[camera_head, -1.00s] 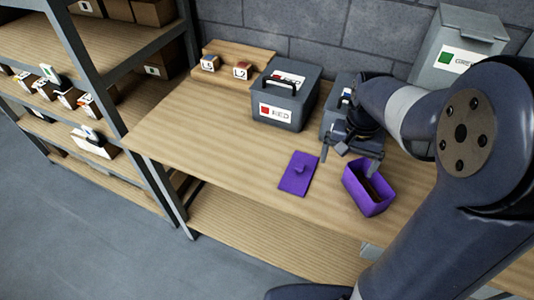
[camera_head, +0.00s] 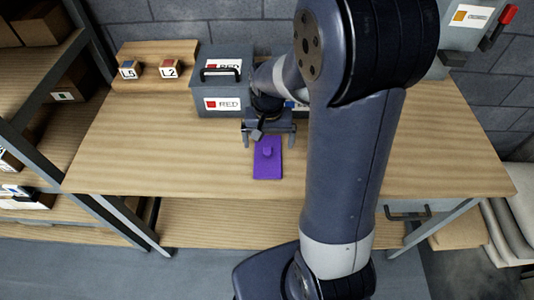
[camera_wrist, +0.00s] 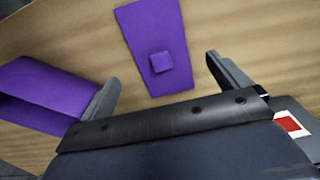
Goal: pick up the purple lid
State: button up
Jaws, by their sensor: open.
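The purple lid (camera_head: 267,168), a flat rectangle with a small square knob, lies flat on the wooden table in the head view. In the wrist view the lid (camera_wrist: 158,30) lies ahead of the jaws, its knob between the lines of the two fingers. My gripper (camera_head: 269,138) is open and empty, above the table near the lid's far end. The wrist view shows its fingers (camera_wrist: 163,72) spread apart, with nothing between them touching. The purple box (camera_wrist: 45,88) is partly seen at the left of the wrist view; my arm hides it in the head view.
A grey box marked RED (camera_head: 224,85) stands behind the lid, close to my gripper. A wooden stand (camera_head: 150,78) with small labelled blocks is at the back left. The table (camera_head: 150,140) is clear left of the lid. A shelf rack (camera_head: 85,90) stands at left.

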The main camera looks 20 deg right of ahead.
aim_at(268, 150)
jog(key=shift+a+f+p, duration=0.1)
jog(key=shift+f+p, duration=0.25)
jog(key=shift+f, duration=2)
jog(key=c, duration=1)
jog(key=shift+c, duration=0.2)
jog(key=shift+r, duration=0.15)
